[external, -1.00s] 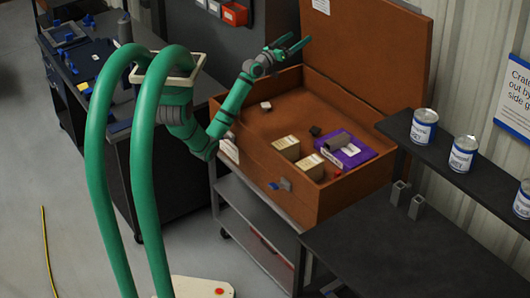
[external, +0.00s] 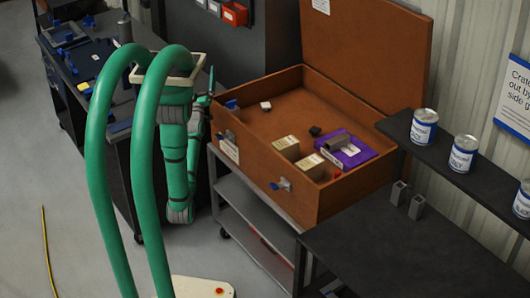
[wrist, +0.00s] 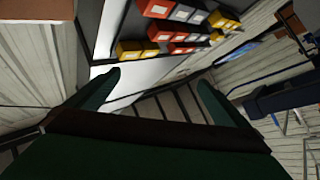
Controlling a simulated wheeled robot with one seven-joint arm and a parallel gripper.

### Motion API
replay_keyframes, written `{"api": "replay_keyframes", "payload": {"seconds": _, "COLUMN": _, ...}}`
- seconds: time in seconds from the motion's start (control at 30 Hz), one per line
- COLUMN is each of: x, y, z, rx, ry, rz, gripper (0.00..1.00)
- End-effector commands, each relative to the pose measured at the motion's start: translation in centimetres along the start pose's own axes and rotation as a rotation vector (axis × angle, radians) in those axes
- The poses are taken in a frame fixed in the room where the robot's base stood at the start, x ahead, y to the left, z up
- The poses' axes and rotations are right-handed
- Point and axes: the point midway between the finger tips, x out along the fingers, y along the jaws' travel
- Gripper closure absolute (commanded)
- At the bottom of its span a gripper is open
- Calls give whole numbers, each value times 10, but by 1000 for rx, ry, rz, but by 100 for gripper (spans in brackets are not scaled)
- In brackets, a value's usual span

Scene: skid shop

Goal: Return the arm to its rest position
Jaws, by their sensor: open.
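My green arm (external: 180,165) is folded close to my body in the external view, with its elbow low beside the open brown case. My gripper (external: 211,82) points upward near the case's left corner, partly hidden by the arm. In the wrist view my gripper (wrist: 158,85) has its two green fingers spread wide apart, with nothing between them. The wrist camera looks across the room toward wall shelving.
The open brown case (external: 350,186) stands on a grey cart (external: 250,225), holding small boxes and a purple box (external: 345,152). A dark workbench (external: 75,75) is at left. A dark shelf (external: 490,178) with cans is at right.

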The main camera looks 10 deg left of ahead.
Motion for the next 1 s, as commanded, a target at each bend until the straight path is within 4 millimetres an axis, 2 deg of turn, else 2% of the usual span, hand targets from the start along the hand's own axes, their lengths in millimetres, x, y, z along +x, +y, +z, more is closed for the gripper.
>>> {"api": "replay_keyframes", "payload": {"seconds": 0.03, "x": -22, "y": -3, "z": 9, "rx": 19, "ry": -37, "rz": -14, "gripper": 0}}
{"api": "replay_keyframes", "payload": {"seconds": 0.23, "x": -96, "y": -8, "z": 29, "rx": 96, "ry": -163, "rz": -52, "gripper": 0}}
{"api": "replay_keyframes", "payload": {"seconds": 0.5, "x": -192, "y": -7, "z": 39, "rx": 200, "ry": -338, "rz": -86, "gripper": 0}}
{"api": "replay_keyframes", "payload": {"seconds": 0.77, "x": -279, "y": -1, "z": 30, "rx": 301, "ry": -510, "rz": -100, "gripper": 0}}
{"api": "replay_keyframes", "payload": {"seconds": 1.0, "x": -348, "y": 8, "z": 10, "rx": 390, "ry": -669, "rz": -100, "gripper": 0}}
